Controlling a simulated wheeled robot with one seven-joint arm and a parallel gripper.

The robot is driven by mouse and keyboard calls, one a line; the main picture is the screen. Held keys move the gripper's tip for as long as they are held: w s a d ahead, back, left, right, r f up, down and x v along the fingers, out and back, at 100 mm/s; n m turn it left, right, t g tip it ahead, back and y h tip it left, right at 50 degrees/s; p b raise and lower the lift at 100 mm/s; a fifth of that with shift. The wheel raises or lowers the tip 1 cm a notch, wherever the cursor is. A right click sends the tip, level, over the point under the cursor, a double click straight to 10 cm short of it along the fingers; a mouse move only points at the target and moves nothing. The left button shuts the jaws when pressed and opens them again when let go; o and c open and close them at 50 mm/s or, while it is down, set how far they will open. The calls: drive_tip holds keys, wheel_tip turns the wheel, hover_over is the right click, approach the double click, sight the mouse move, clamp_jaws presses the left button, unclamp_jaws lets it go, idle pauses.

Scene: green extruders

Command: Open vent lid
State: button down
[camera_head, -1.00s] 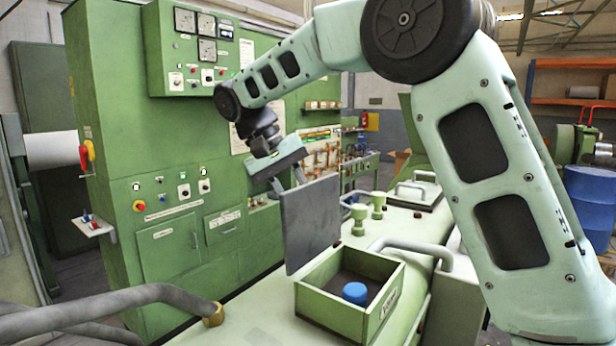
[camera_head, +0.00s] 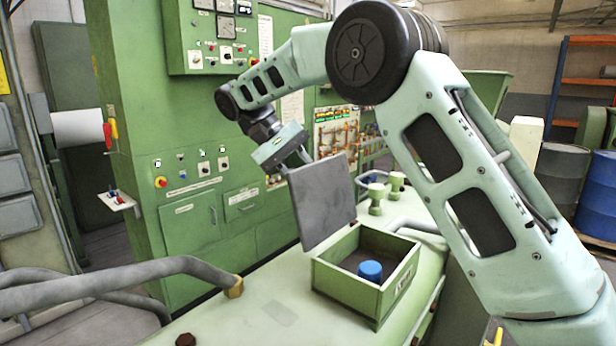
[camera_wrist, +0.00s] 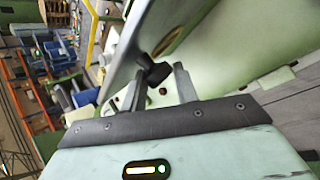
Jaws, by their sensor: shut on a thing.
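The vent lid (camera_head: 323,202) is a flat dark grey square panel. It stands raised and steeply tilted at the left side of the open green box (camera_head: 345,287). A blue cap (camera_head: 370,270) shows inside the box. My gripper (camera_head: 303,156) is at the lid's far upper side, with its fingertips partly hidden behind the panel. In the wrist view, my gripper (camera_wrist: 155,88) is shut on the lid's black knob (camera_wrist: 154,73). The lid's face (camera_wrist: 135,45) runs up from there.
A pipe handrail (camera_head: 110,289) crosses the lower left. Green valve knobs (camera_head: 376,198) stand behind the box. The green control cabinet (camera_head: 190,225) rises behind my gripper. A blue barrel (camera_head: 600,200) stands at the far right.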

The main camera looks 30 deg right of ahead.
drive_tip(key=c, duration=1.2)
unclamp_jaws()
drive_tip(key=shift+w+a+f, duration=0.1)
drive_tip(key=shift+a+f, duration=0.35)
drive_tip(key=shift+a, duration=0.05)
drive_tip(key=shift+c, duration=0.2)
drive_tip(key=shift+o, duration=0.9)
drive_tip(key=shift+w+a, duration=0.15)
drive_tip(key=shift+r, duration=0.1)
drive_tip(key=shift+d+r, duration=0.15)
drive_tip(key=shift+d, duration=0.2)
